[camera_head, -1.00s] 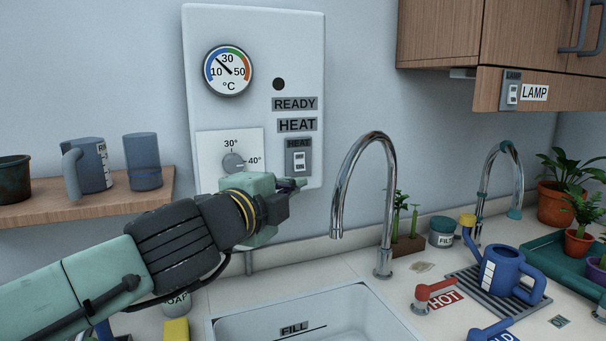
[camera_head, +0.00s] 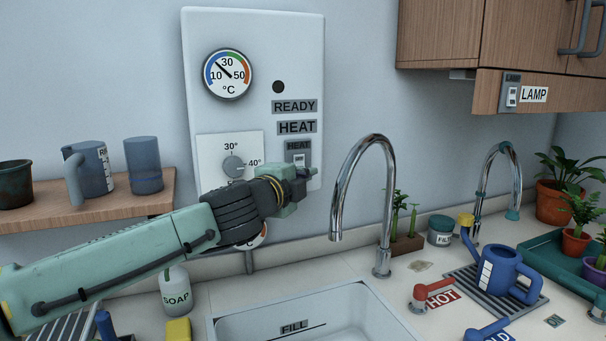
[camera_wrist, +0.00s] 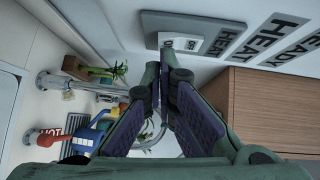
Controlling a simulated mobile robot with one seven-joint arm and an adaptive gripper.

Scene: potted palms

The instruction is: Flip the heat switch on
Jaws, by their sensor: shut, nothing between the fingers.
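The heat switch (camera_head: 299,159) is a light rocker on a grey plate labelled HEAT, low on the right of the white wall panel (camera_head: 255,70). My gripper (camera_head: 309,172) is at the panel's lower right edge, just below the rocker, and hides the lower part of the plate. In the wrist view the switch plate (camera_wrist: 213,27) and its rocker (camera_wrist: 178,42) lie just beyond my fingertips (camera_wrist: 162,62). The fingers are shut and empty. I cannot tell whether they touch the rocker. The round indicator (camera_head: 278,87) above READY is dark.
A temperature knob (camera_head: 234,166) is left of the switch, and a gauge (camera_head: 228,72) is above it. A chrome faucet (camera_head: 364,180) stands close to the right of my gripper. The sink (camera_head: 330,310) is below. The lamp switch (camera_head: 512,96) is on the cabinet.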

